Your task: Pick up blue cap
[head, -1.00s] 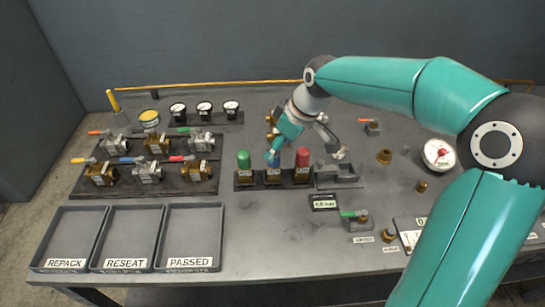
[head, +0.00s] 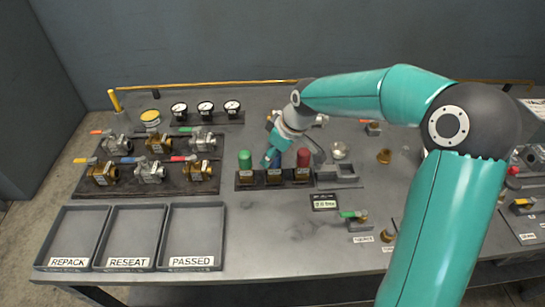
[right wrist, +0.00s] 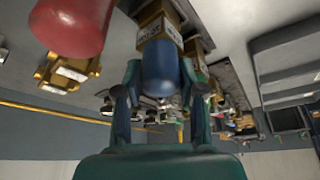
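The blue cap (head: 276,158) stands in the middle of a dark three-place holder (head: 289,184), between a green cap (head: 244,159) and a red cap (head: 303,157). In the head view my right gripper (head: 271,158) is at the blue cap and partly hides it. In the right wrist view the blue cap (right wrist: 159,68) sits on a brass body (right wrist: 158,27), between the two fingertips of my right gripper (right wrist: 161,80). The fingers are apart, with narrow gaps seeming to show beside the cap. My left gripper is not in view.
The red cap (right wrist: 72,25) is close beside the fingers in the right wrist view. A grey fixture (head: 338,175) stands right of the holder. Several valves lie on a dark board (head: 130,190) at left. Three grey trays (head: 190,236) stand in front; bare table lies right of them.

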